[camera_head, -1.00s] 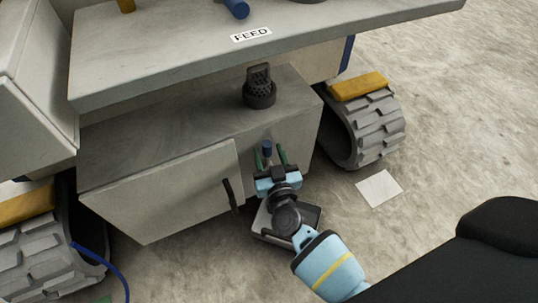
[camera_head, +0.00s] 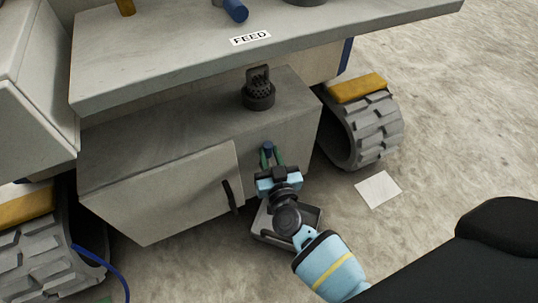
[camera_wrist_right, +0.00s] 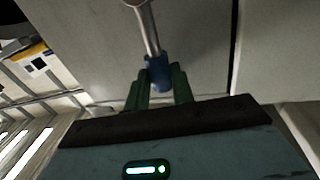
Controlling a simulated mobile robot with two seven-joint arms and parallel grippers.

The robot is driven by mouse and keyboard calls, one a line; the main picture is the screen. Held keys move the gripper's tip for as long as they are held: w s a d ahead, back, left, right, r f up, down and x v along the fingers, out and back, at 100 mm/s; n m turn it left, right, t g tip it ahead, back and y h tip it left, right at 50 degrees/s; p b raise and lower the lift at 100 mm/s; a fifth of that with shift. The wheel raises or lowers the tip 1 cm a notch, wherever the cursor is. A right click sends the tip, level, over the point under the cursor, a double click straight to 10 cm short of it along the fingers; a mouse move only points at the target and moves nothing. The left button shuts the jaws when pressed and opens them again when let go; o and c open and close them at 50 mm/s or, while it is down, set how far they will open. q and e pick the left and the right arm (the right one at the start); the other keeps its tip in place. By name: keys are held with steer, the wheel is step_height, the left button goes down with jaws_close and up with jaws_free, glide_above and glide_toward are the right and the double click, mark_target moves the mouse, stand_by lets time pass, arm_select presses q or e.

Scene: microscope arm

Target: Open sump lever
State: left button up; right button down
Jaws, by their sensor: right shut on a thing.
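The sump lever is a metal rod (camera_wrist_right: 147,28) with a blue grip at its end, on the front of the grey cabinet under the bench. The blue grip (camera_wrist_right: 158,73) shows between the green fingers in the right wrist view, and its top (camera_head: 268,147) shows in the head view. My right gripper (camera_head: 271,157) is shut on the blue grip, one green finger on each side. The gripper hides part of the lever in the head view. My left gripper is in neither view.
A grey tray (camera_head: 314,222) lies on the floor below my right gripper. A cabinet door with a black handle (camera_head: 230,196) is to the left. A tracked wheel (camera_head: 368,132) and white sheet (camera_head: 378,189) are to the right. Open floor lies beyond.

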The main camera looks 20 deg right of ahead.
mark_target(286, 144)
steer(key=d+m+p, duration=0.2)
steer(key=m, duration=0.1)
steer(key=shift+d+f+g, duration=0.1)
steer(key=shift+d+g, duration=0.3)
steer(key=d+m, duration=0.1)
steer(key=d+f+m, duration=0.1)
steer(key=shift+w+m+y, duration=0.1)
steer(key=shift+m+y, duration=0.3)
steer(key=shift+d+f+m+g, duration=0.3)
steer(key=shift+d+f+m, duration=0.25)
steer(key=shift+m, duration=0.25)
steer(key=shift+d+f+m+y+b, duration=0.35)
steer(key=shift+d+f+m, duration=0.2)
steer(key=shift+m, duration=0.15)
steer(key=shift+d+f+m+g+y+b, duration=0.2)
steer(key=shift+d+f+m+b, duration=0.15)
steer(key=shift+f+m+b, duration=0.35)
steer(key=shift+d+f+m+g+y+b, duration=0.15)
steer(key=shift+d+f+m+b, duration=0.25)
steer(key=shift+m, duration=0.5)
steer(key=shift+a, duration=0.1)
steer(key=c, duration=1.2)
jaws_free()
